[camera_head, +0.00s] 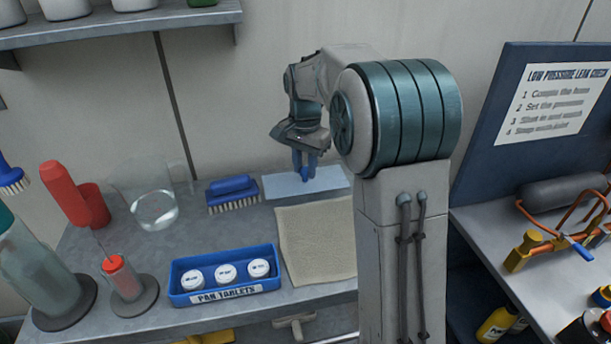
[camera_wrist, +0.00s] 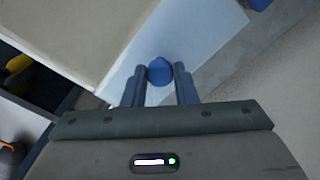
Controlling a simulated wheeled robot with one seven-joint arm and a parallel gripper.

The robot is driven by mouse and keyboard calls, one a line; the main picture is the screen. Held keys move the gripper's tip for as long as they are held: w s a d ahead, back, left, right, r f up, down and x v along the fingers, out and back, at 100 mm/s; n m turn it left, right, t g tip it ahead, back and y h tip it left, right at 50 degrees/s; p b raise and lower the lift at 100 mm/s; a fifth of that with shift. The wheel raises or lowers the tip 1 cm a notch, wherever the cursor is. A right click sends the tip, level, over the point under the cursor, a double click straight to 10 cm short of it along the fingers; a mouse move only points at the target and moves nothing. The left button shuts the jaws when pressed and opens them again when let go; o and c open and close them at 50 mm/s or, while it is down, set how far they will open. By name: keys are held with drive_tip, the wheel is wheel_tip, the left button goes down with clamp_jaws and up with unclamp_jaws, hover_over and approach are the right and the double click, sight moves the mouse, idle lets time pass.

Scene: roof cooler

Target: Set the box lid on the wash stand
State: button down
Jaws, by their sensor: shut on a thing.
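The box lid (camera_head: 335,180) is a flat, pale blue panel with a round blue knob (camera_wrist: 159,71). It lies level at the back of the grey worktop (camera_head: 225,238), near the wall and just behind the beige mat. My gripper (camera_head: 304,174) points down over the lid and is shut on its knob. The wrist view shows the knob between both fingers, with the lid (camera_wrist: 205,35) spread beneath. I cannot tell whether the lid touches the surface or hangs slightly above it. No stand is labelled as the wash stand.
A beige mat (camera_head: 310,240) lies in front of the lid. A blue brush (camera_head: 232,191) and a glass bowl (camera_head: 155,208) stand left of it. A blue tablet tray (camera_head: 222,293) sits at the front. A dark blue board (camera_head: 490,150) rises at right.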

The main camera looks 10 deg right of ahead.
sight(305, 169)
drive_tip(key=shift+f, duration=1.65)
drive_tip(key=shift+f, duration=0.2)
drive_tip(key=c, duration=1.2)
unclamp_jaws()
drive_tip(key=shift+o, duration=0.2)
